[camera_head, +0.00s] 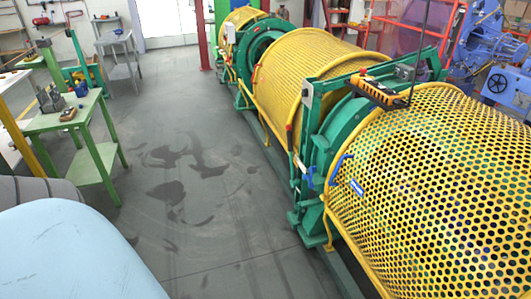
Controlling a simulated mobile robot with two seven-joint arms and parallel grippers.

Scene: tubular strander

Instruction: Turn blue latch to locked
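A blue latch (340,169) sits on the near end of the green frame (318,150), at the left edge of the near yellow perforated guard (440,190). Its handle slants up to the right. I cannot tell from this view whether it is locked. A small blue part (310,177) is just left of it, and a small blue label (357,188) is on the guard to its lower right. Neither of my grippers is in view, and nothing of mine touches the latch.
A yellow pendant control (378,93) hangs above the near guard. More yellow guards (300,72) line the machine behind. A green table (75,118) with tools stands at left. The grey floor (205,190) between table and machine is clear.

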